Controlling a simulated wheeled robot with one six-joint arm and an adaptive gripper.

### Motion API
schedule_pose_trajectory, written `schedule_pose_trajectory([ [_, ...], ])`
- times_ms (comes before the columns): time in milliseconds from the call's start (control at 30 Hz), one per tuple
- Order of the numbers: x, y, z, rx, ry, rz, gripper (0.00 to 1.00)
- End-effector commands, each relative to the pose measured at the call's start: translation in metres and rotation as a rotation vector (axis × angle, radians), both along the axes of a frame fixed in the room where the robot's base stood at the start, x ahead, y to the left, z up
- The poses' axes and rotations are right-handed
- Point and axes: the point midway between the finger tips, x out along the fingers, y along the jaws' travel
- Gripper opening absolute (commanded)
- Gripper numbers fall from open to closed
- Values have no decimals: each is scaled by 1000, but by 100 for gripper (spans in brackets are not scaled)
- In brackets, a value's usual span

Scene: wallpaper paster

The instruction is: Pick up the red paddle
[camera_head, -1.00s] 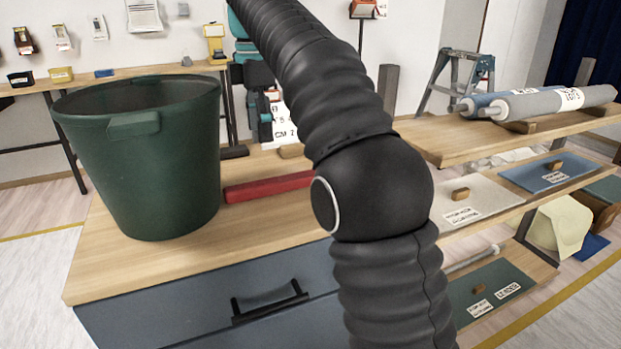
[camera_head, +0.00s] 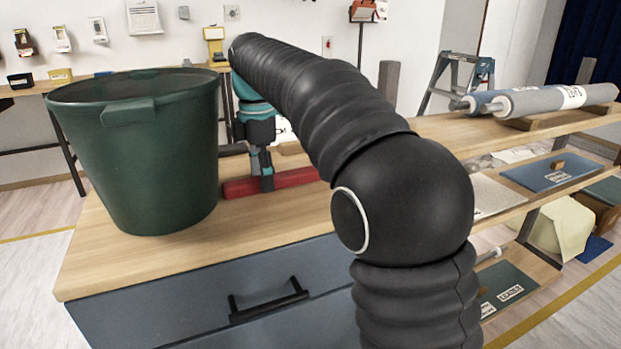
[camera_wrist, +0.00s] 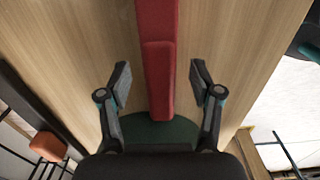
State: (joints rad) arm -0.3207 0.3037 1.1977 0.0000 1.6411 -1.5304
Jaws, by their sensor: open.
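The red paddle (camera_head: 291,179) lies flat on the wooden worktop, to the right of the green bucket. In the wrist view the red paddle (camera_wrist: 158,85) runs from the top edge down between my fingers, a wider part above a narrower block. My gripper (camera_head: 264,186) is over the left part of the paddle, pointing down. In the wrist view my gripper (camera_wrist: 160,82) is open, one finger on each side of the paddle, with a gap visible on both sides. My arm hides the paddle's right end in the head view.
The green bucket (camera_head: 150,165) stands close left of my gripper. A dark bar (camera_head: 233,149) lies behind the paddle. A shelf with wallpaper rolls (camera_head: 548,99) is at the right. The worktop's front (camera_head: 235,247) is clear, above a blue drawer (camera_head: 205,310).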

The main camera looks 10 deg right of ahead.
Motion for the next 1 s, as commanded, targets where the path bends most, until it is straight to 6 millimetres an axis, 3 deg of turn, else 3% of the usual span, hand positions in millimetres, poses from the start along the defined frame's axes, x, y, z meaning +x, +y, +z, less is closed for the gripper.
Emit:
schedule_pose_trajectory([
  [300,0,0,-5,0,-1,0,65],
  [567,0,0,-5,0,-1,0,0],
  [1000,0,0,-2,0,-1,0,0],
])
